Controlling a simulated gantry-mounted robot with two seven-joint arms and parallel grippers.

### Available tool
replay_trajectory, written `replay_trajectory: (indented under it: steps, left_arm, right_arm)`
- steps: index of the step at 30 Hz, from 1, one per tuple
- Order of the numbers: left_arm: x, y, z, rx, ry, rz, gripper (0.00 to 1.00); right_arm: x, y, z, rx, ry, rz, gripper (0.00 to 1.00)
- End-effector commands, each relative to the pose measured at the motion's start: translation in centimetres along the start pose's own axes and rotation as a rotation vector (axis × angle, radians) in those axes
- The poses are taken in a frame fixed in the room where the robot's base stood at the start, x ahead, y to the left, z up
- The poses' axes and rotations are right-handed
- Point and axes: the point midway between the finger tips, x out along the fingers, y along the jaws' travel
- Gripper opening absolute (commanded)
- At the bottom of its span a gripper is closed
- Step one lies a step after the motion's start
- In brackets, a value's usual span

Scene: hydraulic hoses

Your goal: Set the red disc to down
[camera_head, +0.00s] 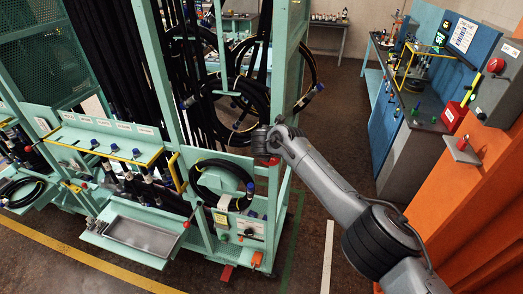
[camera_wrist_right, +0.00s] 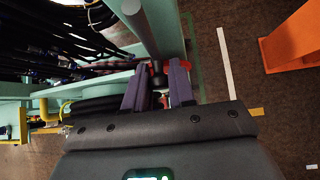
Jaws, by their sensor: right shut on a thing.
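The red disc shows only in part in the right wrist view (camera_wrist_right: 157,67), as red behind and between the fingertips. A dark stem or knob sits with it there. My right gripper (camera_wrist_right: 159,76) is closed around this part, with one dark purple finger on each side. In the head view, the right arm reaches in from the lower right and the right gripper (camera_head: 266,156) is at the green frame's front post. A little red shows there beside the gripper; most of the disc is hidden. I cannot tell the disc's setting. My left gripper is not in view.
The green rack (camera_head: 175,110) holds hanging black hoses and a metal tray (camera_head: 135,235). A coiled hose (camera_head: 222,180) hangs just left of the gripper. A blue workbench (camera_head: 395,115) and orange structure (camera_head: 475,200) stand right. The floor between is clear.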

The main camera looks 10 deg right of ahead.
Motion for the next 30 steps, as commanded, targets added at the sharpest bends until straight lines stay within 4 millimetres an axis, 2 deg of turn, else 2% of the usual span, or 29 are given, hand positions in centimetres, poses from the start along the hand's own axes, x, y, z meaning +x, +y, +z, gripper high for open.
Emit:
replay_trajectory:
  steps: [9,25,26,30]
  left_arm:
    - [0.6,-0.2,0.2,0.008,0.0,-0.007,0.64]
    - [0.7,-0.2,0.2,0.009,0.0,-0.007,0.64]
    - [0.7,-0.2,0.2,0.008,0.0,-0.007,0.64]
    - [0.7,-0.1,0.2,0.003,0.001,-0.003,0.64]
  right_arm:
    - [0.1,-0.9,-0.2,-0.087,0.002,-0.085,0.0]
    - [0.1,-1.2,-0.2,-0.103,0.003,-0.101,0.0]
    - [0.1,-1.2,-0.2,-0.103,0.003,-0.101,0.29]
    - [0.1,-1.1,-0.1,-0.102,0.003,-0.101,0.47]
